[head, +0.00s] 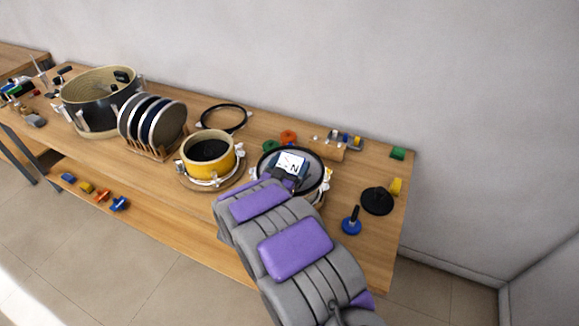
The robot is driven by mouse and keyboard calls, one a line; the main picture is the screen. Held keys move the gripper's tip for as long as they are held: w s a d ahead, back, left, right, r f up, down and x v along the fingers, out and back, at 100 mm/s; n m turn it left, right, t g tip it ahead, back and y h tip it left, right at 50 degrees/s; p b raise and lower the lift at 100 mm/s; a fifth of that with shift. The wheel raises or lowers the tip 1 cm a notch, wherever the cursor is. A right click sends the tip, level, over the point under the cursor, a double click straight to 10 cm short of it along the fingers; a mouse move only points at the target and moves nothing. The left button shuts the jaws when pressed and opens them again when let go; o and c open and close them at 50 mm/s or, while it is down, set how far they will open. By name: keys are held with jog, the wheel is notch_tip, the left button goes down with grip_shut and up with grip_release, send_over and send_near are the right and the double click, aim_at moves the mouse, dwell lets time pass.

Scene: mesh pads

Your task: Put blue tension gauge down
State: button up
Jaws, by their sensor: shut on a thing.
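The blue tension gauge (290,164) has a white face with dark markings and a dark blue body. It is at the end of my arm, over the round grey mesh pad (314,181) with a black rim. My gripper (283,178) is shut on the gauge, reaching in from the lower right. My arm hides the fingertips in part and the near side of the pad. I cannot tell whether the gauge touches the pad.
A yellow drum (209,172) stands left of the pad, with a rack of discs (154,123) beyond it. A black disc (377,201) and a blue round-based item (352,222) lie to the right. The front right of the wooden table (373,262) is bare.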

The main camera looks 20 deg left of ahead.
jog(key=o, duration=1.4)
jog(key=shift+c, duration=0.2)
jog(key=shift+s, duration=0.1)
jog(key=s+p, duration=0.2)
jog(key=s, duration=1)
jog(key=shift+a, duration=0.45)
jog(key=shift+w, duration=0.1)
